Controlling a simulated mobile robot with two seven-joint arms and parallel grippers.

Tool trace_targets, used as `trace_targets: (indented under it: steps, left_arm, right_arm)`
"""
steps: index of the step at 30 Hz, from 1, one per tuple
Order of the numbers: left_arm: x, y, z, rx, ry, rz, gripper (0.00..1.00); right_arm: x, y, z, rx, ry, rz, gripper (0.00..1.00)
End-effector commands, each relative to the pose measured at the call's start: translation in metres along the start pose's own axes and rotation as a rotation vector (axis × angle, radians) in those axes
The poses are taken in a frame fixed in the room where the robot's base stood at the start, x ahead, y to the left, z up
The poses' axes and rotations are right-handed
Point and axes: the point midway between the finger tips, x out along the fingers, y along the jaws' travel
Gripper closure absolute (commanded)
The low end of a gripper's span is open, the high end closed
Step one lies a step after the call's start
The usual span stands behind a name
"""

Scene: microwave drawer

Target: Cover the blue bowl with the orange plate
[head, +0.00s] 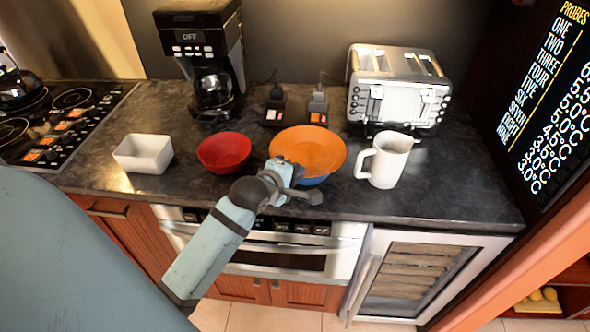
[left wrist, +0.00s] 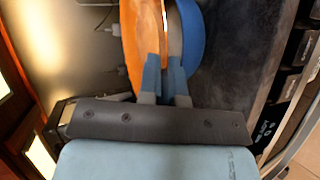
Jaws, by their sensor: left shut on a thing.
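The orange plate (head: 308,146) is over the blue bowl (head: 314,181) on the dark counter and hides most of it. Only a strip of the bowl shows below the plate's front edge. My left gripper (head: 292,176) is at the plate's front-left rim and is shut on it. In the left wrist view, the fingers (left wrist: 165,78) are at the edge of the plate (left wrist: 140,45), with the blue bowl (left wrist: 192,45) close beside it. Whether the plate touches the bowl's rim is not clear. My right gripper is not in view.
A red bowl (head: 224,152) and a white rectangular dish (head: 144,153) stand to the left. A white mug (head: 386,160) stands just to the right. A coffee maker (head: 207,55) and a toaster (head: 397,88) stand behind. The counter right of the mug is clear.

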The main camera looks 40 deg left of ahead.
Motion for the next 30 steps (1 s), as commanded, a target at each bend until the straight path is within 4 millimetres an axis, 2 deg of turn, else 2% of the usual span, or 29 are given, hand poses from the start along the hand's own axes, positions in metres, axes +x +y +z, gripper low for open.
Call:
trace_targets:
  steps: [30]
  left_arm:
    - [-0.0012,0.0026,-0.0001,0.0,0.001,0.002,1.0]
  right_arm:
    - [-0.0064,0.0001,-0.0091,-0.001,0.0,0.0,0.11]
